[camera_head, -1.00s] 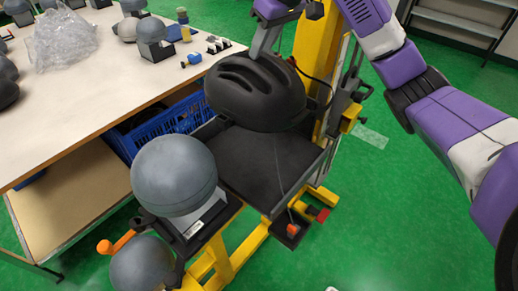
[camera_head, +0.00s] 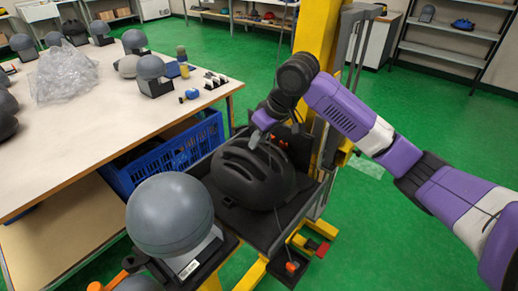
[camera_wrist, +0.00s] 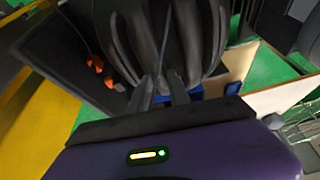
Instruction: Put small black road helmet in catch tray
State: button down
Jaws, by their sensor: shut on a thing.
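The small black road helmet (camera_head: 252,178) is in the black catch tray (camera_head: 262,232) on the yellow drop tower. It looks low, at or very near the tray floor; I cannot tell whether its full weight rests there. My gripper (camera_head: 262,128) reaches down onto the helmet's far upper side. In the wrist view the fingers (camera_wrist: 164,92) are shut on the ribbed helmet shell (camera_wrist: 160,35). The tray's dark floor also shows beside the helmet in the wrist view (camera_wrist: 65,45).
A grey headform (camera_head: 170,213) stands on a mount just left of the tray. A blue crate (camera_head: 175,157) is behind it, under the table (camera_head: 90,120) holding several headforms and a plastic bag. The yellow tower post (camera_head: 315,45) rises behind the tray.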

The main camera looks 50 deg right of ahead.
jog(key=shift+f, duration=1.9)
jog(key=c, duration=1.2)
grip_release()
jog(key=shift+c, duration=0.2)
jog(key=v, duration=1.2)
jog(key=shift+b, duration=0.3)
